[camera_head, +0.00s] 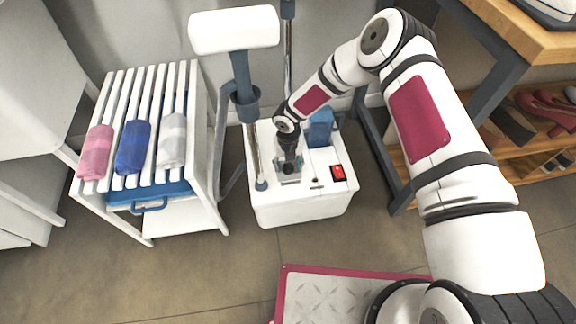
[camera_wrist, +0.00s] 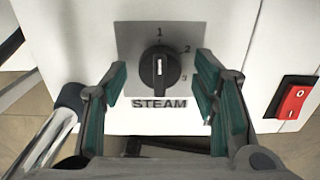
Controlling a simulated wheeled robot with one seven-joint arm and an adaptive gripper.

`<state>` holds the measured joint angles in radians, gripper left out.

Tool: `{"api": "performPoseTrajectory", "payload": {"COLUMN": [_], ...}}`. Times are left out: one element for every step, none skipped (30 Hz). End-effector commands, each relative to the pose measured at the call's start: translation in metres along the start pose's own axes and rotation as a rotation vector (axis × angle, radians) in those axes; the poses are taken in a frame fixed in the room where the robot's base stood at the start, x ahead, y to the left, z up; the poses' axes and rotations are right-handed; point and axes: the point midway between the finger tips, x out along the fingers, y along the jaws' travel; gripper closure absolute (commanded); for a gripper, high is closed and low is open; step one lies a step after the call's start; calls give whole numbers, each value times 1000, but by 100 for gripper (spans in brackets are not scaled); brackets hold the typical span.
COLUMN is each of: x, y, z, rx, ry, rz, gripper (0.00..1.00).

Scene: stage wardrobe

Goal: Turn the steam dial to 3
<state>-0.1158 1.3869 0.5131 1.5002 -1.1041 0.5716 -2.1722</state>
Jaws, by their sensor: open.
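The steam dial (camera_wrist: 160,72) is a round black knob on a grey plate (camera_wrist: 128,42), with "STEAM" printed below it. The plate carries the numbers 1 at top, 2 at upper right and 3 at lower right. The white mark on the dial stands upright, toward 1. My gripper (camera_wrist: 161,82) is open in the wrist view, one green-padded finger on each side of the dial, with gaps between the pads and the knob. In the head view my gripper (camera_head: 289,164) is over the white steamer base (camera_head: 300,208), and the dial is not clear there.
A red rocker switch (camera_wrist: 294,100) is right of the dial; it also shows in the head view (camera_head: 338,172). A pole and hose rise from the steamer. A white slatted rack (camera_head: 102,98) with rolled cloths stands left. A shoe shelf (camera_head: 540,160) is right.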

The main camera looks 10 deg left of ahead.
Motion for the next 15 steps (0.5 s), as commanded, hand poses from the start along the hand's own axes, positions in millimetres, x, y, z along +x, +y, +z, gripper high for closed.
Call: {"api": "performPoseTrajectory", "payload": {"x": [2,3,3,3,3,3,3,3,3,3,3,3,3,3,3], "y": [0,0,0,0,0,0,0,0,0,0,0,0,0,0,0], "z": [0,0,0,0,0,0,0,0,0,0,0,0,0,0,0], "rx": [0,0,0,0,0,0,0,0,0,0,0,0,0,0,0], "ry": [-1,-1,-1,-1,-1,-1,-1,-1,-1,-1,-1,-1,-1,-1,-1], "rz": [0,0,0,0,0,0,0,0,0,0,0,0,0,0,0], "gripper": [46,46,46,46,46,46,46,46,46,48,55,64,71,78,87]}}
